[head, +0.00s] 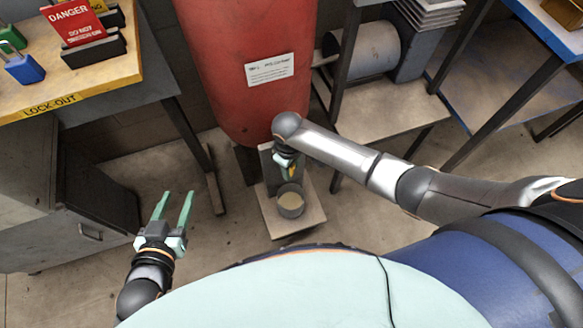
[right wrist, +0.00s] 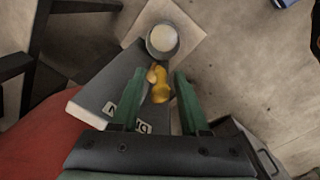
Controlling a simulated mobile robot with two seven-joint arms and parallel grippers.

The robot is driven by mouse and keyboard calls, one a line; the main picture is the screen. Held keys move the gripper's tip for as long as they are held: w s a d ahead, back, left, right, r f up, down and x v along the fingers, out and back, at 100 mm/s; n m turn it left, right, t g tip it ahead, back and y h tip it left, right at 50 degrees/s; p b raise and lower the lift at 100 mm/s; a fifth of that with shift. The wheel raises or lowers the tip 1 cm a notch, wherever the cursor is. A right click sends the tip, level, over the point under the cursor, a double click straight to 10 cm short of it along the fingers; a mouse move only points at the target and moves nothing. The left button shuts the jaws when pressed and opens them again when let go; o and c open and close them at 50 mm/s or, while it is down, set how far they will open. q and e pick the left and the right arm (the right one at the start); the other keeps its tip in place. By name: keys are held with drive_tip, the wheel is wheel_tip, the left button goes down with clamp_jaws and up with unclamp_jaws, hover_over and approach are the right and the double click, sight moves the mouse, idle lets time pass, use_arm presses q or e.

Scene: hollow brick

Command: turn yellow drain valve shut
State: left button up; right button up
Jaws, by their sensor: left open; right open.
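The yellow drain valve (right wrist: 158,86) shows in the right wrist view between the two green fingers of my right gripper (right wrist: 158,100). The fingers stand apart on either side of it, and I cannot tell whether either one touches it. In the head view my right gripper (head: 287,165) is low in front of the red tank (head: 250,65), and only a small yellow bit of the valve (head: 292,172) shows past it. My left gripper (head: 173,208) is open and empty above the floor at the left, away from the valve.
A round cup (head: 291,201) with pale contents stands on a light board (head: 275,228) below the valve. A lock-out bench (head: 100,85) with padlocks and a danger sign is at upper left, above a grey cabinet (head: 60,220). A shelf (head: 380,115) stands right of the tank.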

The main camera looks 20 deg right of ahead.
drive_tip(key=shift+f, duration=0.15)
drive_tip(key=shift+c, duration=0.2)
clamp_jaws()
idle(1.2)
